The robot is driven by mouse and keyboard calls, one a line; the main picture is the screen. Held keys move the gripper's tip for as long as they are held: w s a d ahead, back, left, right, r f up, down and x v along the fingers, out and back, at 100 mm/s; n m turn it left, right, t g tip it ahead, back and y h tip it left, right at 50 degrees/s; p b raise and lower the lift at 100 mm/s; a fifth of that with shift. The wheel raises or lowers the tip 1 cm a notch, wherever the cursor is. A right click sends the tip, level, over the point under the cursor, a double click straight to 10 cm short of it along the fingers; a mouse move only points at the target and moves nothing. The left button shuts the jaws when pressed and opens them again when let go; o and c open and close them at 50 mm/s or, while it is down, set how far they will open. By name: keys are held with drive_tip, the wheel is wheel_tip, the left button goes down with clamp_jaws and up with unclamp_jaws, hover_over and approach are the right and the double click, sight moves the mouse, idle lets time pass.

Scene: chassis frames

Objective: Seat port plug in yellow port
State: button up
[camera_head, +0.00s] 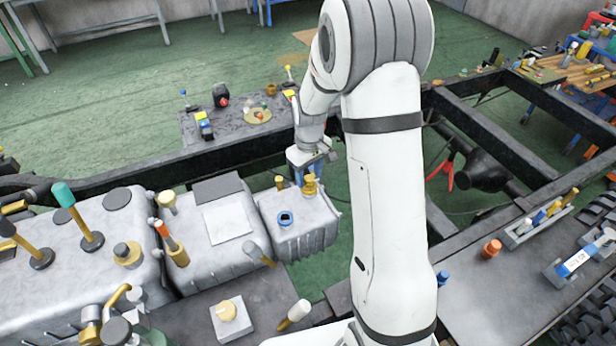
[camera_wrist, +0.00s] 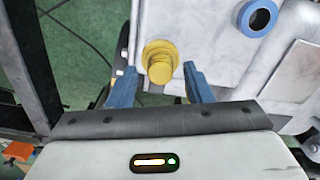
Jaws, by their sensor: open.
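A yellow stepped, round plug (camera_head: 309,185) stands on the top of the right-hand grey housing (camera_head: 318,222), near its far edge. In the wrist view the yellow plug (camera_wrist: 160,66) shows a wide collar and a narrower ribbed end. I cannot tell whether a yellow port lies under it. My gripper (camera_head: 310,160) is above and just behind it in the head view. In the wrist view my gripper (camera_wrist: 160,78) is open, with one blue finger on each side of the plug and visible gaps between. A blue ring port (camera_head: 286,218) with a dark hole is nearby; it also shows in the wrist view (camera_wrist: 258,17).
A small yellow post (camera_head: 280,182) stands at the housing's far left corner. A white sheet (camera_head: 228,221) lies on the middle housing. A handle with an orange top (camera_head: 166,235) and other upright handles stand to the left. A dark frame beam (camera_head: 240,150) runs behind.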

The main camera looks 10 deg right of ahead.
sight(309, 179)
wheel_tip(309, 179, up, 10)
drive_tip(key=r, duration=0.1)
drive_tip(key=s+r+m+t, duration=0.1)
drive_tip(key=s+r+m, duration=0.1)
drive_tip(key=s, duration=1)
drive_tip(key=s+r+m+t, duration=0.1)
drive_tip(key=s+r+m, duration=0.2)
drive_tip(key=s, duration=0.9)
drive_tip(key=shift+r+t, duration=0.4)
drive_tip(key=shift+r, duration=0.25)
drive_tip(key=shift+a, duration=0.1)
drive_tip(key=shift+c, duration=0.5)
